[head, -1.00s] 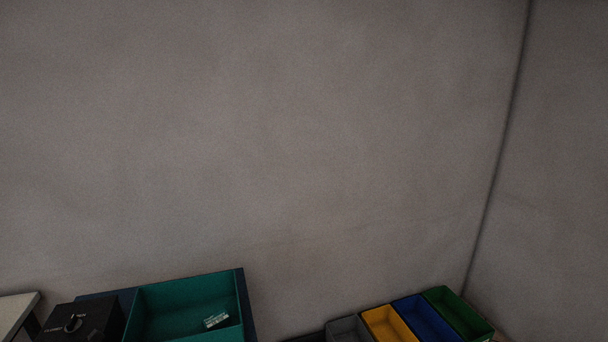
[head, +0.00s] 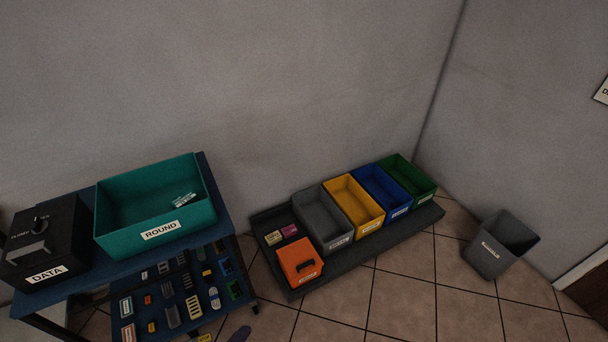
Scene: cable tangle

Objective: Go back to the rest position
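Neither of my grippers shows in the head view, so their positions and whether they are open or shut are hidden. A teal bin labelled ROUND (head: 128,241) stands on a blue table (head: 222,205) at the left, with a small pale labelled item (head: 184,200) inside it. A black box labelled DATA (head: 62,240) with a knob on top stands to its left. No cable is visible.
A dark low platform (head: 398,232) on the tiled floor holds grey, yellow, blue and green bins and an orange box (head: 299,262). A grey waste bin (head: 500,248) stands at right. Several small parts lie on a lower panel (head: 180,300). Floor at lower right is clear.

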